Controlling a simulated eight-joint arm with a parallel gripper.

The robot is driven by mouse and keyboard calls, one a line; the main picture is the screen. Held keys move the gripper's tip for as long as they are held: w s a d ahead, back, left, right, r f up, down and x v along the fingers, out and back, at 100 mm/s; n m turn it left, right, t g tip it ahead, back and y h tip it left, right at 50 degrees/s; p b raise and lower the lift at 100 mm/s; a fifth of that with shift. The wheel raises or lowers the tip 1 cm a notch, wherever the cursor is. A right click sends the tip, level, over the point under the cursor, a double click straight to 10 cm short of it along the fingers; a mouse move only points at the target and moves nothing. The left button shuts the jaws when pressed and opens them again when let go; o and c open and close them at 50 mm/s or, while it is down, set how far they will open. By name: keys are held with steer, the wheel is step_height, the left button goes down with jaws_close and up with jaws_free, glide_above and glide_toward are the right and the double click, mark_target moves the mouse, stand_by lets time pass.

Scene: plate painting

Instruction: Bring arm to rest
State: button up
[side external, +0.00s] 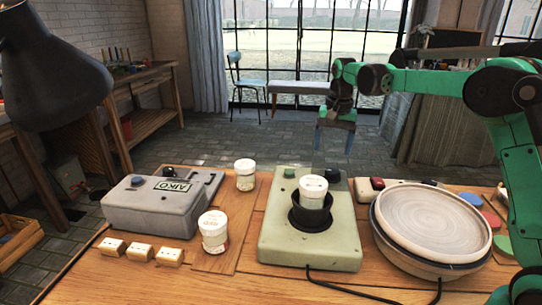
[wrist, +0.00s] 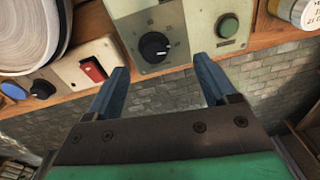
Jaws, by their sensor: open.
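My green arm reaches in from the right in the side external view. My gripper (side external: 336,142) hangs in the air above and beyond the far edge of the table, fingers pointing down. In the wrist view my gripper (wrist: 168,82) shows two blue fingers spread apart with nothing between them. Beyond the fingertips is a pale green machine (wrist: 205,15) with a black knob (wrist: 155,46) and a green button (wrist: 228,25). The same machine (side external: 280,250) stands mid-table in the side external view, with a white jar (side external: 313,190) sitting in its black round holder (side external: 312,218).
A round pale plate (side external: 432,218) lies on a turntable at right. Two white jars (side external: 213,230) (side external: 245,174) stand left of the machine. A grey AIKO box (side external: 160,205) and several small cream blocks (side external: 140,251) are further left. A dark lamp (side external: 50,70) overhangs the left side.

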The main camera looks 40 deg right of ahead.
steer(key=s+a+r+n+t, duration=0.35)
steer(key=s+a+n, duration=0.2)
steer(key=a, duration=0.25)
steer(key=s+a+f+n+t, duration=0.3)
steer(key=s+a, duration=0.3)
steer(key=s, duration=0.3)
steer(key=shift+s+f+n, duration=0.2)
steer(key=shift+n, duration=0.65)
